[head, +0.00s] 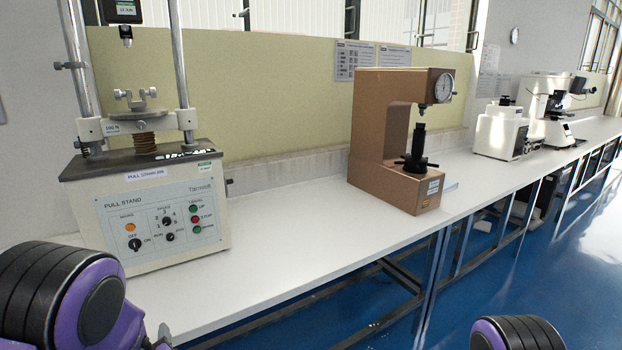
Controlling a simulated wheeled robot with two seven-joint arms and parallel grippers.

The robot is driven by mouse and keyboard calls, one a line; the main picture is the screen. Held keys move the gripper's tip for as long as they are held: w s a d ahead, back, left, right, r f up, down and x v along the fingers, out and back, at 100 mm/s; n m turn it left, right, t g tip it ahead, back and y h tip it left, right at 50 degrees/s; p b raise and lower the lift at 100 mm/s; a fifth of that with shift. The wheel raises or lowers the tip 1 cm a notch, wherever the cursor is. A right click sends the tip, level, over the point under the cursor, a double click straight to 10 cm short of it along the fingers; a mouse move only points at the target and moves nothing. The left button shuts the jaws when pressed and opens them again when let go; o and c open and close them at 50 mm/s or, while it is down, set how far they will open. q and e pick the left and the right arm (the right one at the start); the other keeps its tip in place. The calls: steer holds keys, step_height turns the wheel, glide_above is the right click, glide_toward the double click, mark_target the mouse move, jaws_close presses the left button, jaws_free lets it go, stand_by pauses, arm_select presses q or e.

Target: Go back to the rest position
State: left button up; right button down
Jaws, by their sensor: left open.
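My left arm, black and purple, fills the lower left corner. Only a small grey part of my left gripper (163,337) shows at the bottom edge, in front of the bench; it is open, and I see nothing held in it. Its fingertips are mostly hidden or cut off. A dark rounded part of my right arm shows at the bottom right. My right gripper is out of view.
A pull stand (155,215) stands on the left of the white bench (300,240). A brown hardness tester (380,130) stands mid-bench. A white instrument (497,133) and a microscope-like device (550,125) stand farther right. The bench between pull stand and tester is clear. Blue floor (520,260) is open at right.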

arm_select(q)
steer(key=s+d+f+m+g+h, duration=0.1)
steer(key=s+f+g, duration=0.2)
steer(key=s+f, duration=0.4)
steer(key=s+d+f+m+g+h, duration=0.1)
steer(key=s+d+f+g, duration=0.1)
steer(key=s+f, duration=0.6)
steer(key=s+d+f+m+g+h, duration=0.1)
steer(key=s+f+g, duration=0.4)
steer(key=s, duration=1.3)
step_height(320, 180, down, 2)
steer(key=shift+s+d+f+h, duration=0.2)
steer(key=shift+s+d+h, duration=0.2)
steer(key=shift+d, duration=0.2)
